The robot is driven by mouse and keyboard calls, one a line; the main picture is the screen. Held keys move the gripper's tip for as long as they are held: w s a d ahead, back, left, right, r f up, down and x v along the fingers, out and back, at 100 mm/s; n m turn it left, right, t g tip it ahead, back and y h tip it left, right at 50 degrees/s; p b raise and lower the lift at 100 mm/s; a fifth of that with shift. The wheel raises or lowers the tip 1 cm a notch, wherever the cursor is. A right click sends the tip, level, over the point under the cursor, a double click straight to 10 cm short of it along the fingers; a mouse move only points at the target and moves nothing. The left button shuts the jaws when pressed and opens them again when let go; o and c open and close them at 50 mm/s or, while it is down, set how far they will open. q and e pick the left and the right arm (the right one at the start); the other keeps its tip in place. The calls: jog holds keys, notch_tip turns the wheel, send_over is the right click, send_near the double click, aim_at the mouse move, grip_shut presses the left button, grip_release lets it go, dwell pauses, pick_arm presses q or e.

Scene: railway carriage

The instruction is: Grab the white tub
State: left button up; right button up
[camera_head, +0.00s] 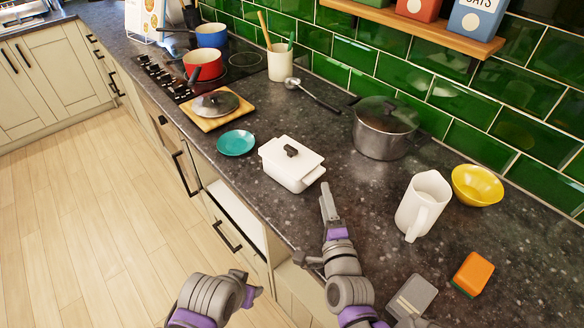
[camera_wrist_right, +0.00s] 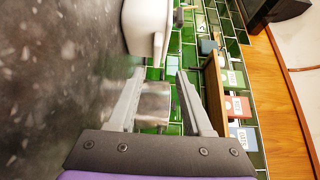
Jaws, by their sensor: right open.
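The white tub (camera_head: 280,172) is a rectangular lidded dish with a black knob, closed and upright on the dark counter. It also shows partly at the top of the right wrist view (camera_wrist_right: 140,28). My right gripper (camera_head: 327,200) is open and empty just to the right of the tub, low over the counter and apart from it. In the right wrist view its two fingers (camera_wrist_right: 155,98) are spread, with the steel pot beyond the gap. My left gripper (camera_head: 246,286) hangs in front of the counter edge, away from the tub; its jaw state is unclear.
A teal plate (camera_head: 236,143) lies left of the tub, near a board with a pan lid (camera_head: 215,104). The steel pot (camera_head: 383,135) stands behind right. A white jug (camera_head: 424,203), yellow bowl (camera_head: 477,185) and orange sponge (camera_head: 474,272) are to the right. A ladle (camera_head: 312,94) lies behind.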

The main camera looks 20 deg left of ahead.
aim_at(320, 176)
jog(key=x, duration=0.7)
jog(key=shift+d+f, duration=0.25)
jog(key=shift+f, duration=0.05)
jog(key=shift+s, duration=0.1)
grip_shut()
dwell(1.0)
